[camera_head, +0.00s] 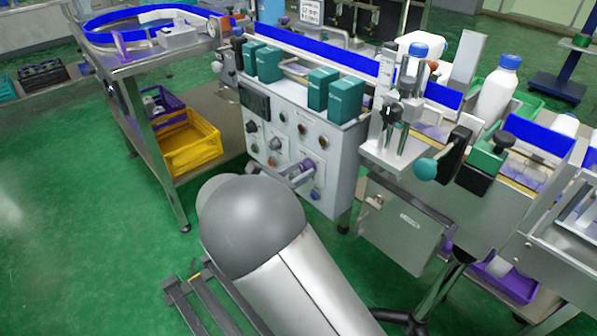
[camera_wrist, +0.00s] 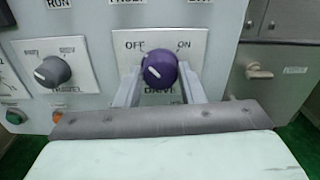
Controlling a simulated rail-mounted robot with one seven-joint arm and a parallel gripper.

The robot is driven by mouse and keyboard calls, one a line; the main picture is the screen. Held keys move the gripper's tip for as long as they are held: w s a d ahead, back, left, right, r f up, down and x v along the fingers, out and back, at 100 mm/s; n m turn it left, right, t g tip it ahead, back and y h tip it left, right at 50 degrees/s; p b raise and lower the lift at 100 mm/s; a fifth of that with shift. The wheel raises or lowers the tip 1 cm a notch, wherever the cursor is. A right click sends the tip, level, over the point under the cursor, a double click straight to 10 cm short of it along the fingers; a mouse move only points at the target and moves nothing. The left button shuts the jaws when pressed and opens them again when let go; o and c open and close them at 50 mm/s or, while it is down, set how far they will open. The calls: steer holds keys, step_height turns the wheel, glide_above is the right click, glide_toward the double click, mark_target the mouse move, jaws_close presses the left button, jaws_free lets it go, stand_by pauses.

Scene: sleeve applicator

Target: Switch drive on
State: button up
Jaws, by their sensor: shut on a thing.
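The purple drive knob (camera_wrist: 159,66) sits on a white plate (camera_wrist: 204,55) marked OFF at upper left, ON at upper right and DRIVE below. A short white mark shows on the left part of the knob's face. My gripper (camera_wrist: 160,76) is shut on the knob, one finger on each side. In the head view, the purple knob (camera_head: 308,164) is on the front of the grey control panel (camera_head: 342,150), with my gripper (camera_head: 300,177) at it. My arm hides part of the panel's lower front.
A grey knob (camera_wrist: 53,71) is left of the drive knob, with a green button (camera_wrist: 15,115) and an orange button (camera_wrist: 57,117) below. A grey box with a latch (camera_wrist: 259,71) is to the right. Green boxes (camera_head: 346,97) stand on the panel's top.

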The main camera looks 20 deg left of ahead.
steer(key=m+b, duration=0.1)
steer(key=m, duration=0.3)
steer(key=shift+f+m, duration=0.15)
steer(key=shift+m, duration=0.15)
steer(key=m+b, duration=0.2)
steer(key=m, duration=0.2)
steer(key=shift+f+b, duration=0.1)
steer(key=shift+b, duration=0.3)
steer(key=m+b, duration=0.4)
steer(key=m, duration=0.1)
steer(key=shift+f+m+b, duration=0.1)
steer(key=shift+m+b, duration=0.2)
steer(key=m+b, duration=0.3)
steer(key=shift+s, duration=0.1)
steer(key=shift+r+m, duration=0.2)
steer(key=shift+m, duration=0.1)
steer(key=o, duration=1)
